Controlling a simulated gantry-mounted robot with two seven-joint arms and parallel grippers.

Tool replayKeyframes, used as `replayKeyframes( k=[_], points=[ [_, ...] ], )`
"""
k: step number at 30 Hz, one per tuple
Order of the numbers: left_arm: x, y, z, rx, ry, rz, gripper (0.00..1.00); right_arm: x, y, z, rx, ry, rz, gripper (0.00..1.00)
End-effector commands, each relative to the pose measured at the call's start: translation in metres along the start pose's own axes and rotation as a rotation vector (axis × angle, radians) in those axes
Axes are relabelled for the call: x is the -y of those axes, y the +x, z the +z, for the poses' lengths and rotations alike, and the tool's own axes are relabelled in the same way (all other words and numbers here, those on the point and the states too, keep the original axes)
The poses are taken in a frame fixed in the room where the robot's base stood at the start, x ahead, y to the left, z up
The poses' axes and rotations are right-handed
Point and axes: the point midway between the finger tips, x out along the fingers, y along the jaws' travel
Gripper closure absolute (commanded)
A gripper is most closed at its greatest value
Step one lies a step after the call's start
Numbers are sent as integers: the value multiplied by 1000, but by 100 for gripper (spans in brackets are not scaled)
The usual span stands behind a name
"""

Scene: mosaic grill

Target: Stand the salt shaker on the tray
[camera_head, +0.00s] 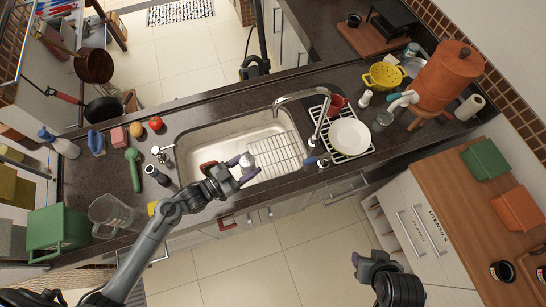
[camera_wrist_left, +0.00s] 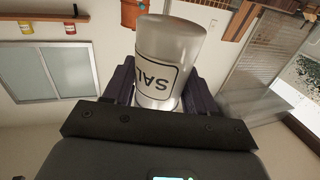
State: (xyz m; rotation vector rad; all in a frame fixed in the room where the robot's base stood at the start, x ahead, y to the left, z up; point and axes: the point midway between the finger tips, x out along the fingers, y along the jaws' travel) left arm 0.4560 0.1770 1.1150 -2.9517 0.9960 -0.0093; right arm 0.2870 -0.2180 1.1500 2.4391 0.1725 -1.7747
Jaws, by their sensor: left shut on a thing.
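My left gripper (camera_head: 243,168) is over the sink and shut on the salt shaker (camera_head: 247,160). In the left wrist view the salt shaker (camera_wrist_left: 170,55) is a pale, translucent cylinder between the dark fingers, its lettering "SAL" upside down in that picture.
The sink (camera_head: 212,162) holds a wire rack. A tall faucet (camera_head: 312,98) arches at its right edge. A white plate (camera_head: 350,136) sits on a drying rack. A yellow colander (camera_head: 384,76) and orange dispenser (camera_head: 447,75) stand farther right. A glass pitcher (camera_head: 112,212) stands left.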

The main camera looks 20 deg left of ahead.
Motion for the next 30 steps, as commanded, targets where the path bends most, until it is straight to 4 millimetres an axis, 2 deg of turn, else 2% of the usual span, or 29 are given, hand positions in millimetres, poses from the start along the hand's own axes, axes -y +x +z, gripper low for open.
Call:
replayKeyframes(
  k=[1,6,9,15,18,26,30],
  points=[
    [17,-7,26,3,10,52,83,1,21,7,1,0,0,50],
    [64,-25,66,-5,3,154,83,2,61,20,2,-1,0,50],
    [80,-28,90,-7,-1,167,83,2,85,28,2,-1,1,50],
    [90,-29,137,-8,-3,171,83,3,125,41,3,-6,4,50],
    [91,-29,155,-8,-5,171,83,2,138,46,4,-8,6,50],
    [91,-23,176,-9,-3,171,83,3,154,51,3,-9,6,50],
    [88,-3,178,-12,-3,171,83,3,160,52,2,-8,6,50]
  ],
)
